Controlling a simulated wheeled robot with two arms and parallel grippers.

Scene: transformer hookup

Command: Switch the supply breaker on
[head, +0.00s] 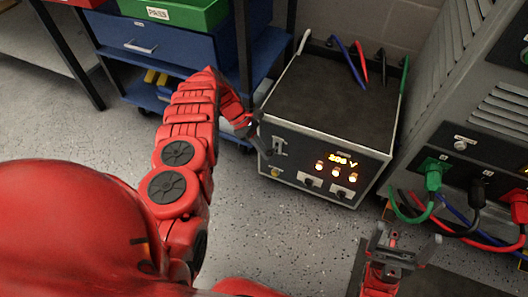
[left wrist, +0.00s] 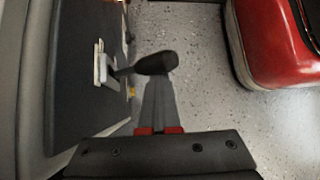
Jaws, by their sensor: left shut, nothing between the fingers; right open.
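The supply unit (head: 330,122) is a grey box with a dark top and front panel, an amber lit display and three glowing orange lamps. The breaker (head: 279,146) sits at the left of its front panel. In the left wrist view the breaker's pale plate (left wrist: 102,65) carries a dark lever with a rounded knob (left wrist: 157,63). My left gripper (head: 265,150) is shut and empty, just left of the breaker. Its fingertips (left wrist: 158,84) are close to the knob; I cannot tell whether they touch. My right gripper (head: 402,245) is open and empty at the lower right.
A grey cabinet (head: 440,95) stands at the right with green, black and red plugs and cables. Blue, red and green leads rise behind the supply unit. A blue cart (head: 165,50) with a green bin (head: 185,12) stands at the back left. Speckled floor lies clear in front.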

